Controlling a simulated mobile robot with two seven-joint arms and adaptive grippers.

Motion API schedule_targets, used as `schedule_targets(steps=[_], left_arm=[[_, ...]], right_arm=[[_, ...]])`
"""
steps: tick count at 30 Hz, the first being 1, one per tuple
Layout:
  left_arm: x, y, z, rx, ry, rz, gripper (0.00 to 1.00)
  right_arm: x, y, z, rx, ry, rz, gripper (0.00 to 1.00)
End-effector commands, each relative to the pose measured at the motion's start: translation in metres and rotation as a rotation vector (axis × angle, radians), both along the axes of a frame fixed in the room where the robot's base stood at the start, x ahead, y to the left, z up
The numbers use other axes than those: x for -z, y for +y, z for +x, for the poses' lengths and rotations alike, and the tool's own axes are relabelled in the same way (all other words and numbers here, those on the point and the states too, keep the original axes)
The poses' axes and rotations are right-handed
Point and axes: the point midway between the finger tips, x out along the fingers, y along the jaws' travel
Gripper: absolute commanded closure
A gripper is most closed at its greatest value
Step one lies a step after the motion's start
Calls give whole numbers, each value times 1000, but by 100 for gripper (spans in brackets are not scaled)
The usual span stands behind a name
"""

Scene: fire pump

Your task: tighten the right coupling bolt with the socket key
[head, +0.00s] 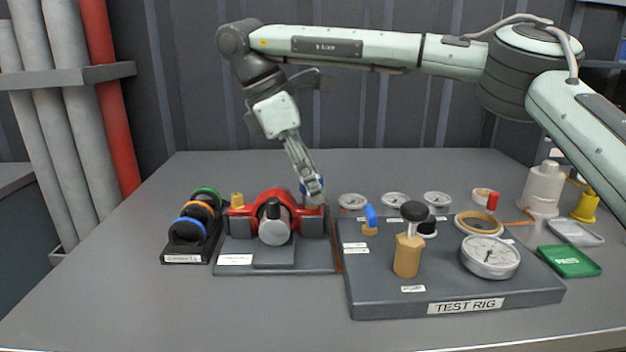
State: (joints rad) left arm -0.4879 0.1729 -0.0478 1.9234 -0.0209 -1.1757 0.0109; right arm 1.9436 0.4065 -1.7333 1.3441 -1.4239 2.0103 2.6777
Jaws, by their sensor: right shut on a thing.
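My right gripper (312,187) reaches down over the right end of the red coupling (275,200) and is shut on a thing. A brass-coloured fitting (237,200) stands at the coupling's left end. My left gripper is not in view.
The test rig (385,305) stands close on the right, with a tall brass valve (407,255) and a gauge (488,257). A rack of coloured rings (187,232) stands at left. A white bottle (543,188) and green box (568,260) are far right. The front table is clear.

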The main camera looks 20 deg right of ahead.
Motion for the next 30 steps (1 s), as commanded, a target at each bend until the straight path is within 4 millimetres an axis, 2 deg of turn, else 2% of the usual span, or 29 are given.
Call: schedule_targets(steps=[5,12,14,23,30], left_arm=[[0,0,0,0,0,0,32],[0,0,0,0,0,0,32],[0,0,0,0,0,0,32],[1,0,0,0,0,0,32],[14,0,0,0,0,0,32]], right_arm=[[0,2,1,11,-3,5,99],[0,2,1,352,-2,4,99],[0,2,1,390,-3,4,99],[0,2,0,396,-1,6,99],[3,2,0,442,-2,4,99]])
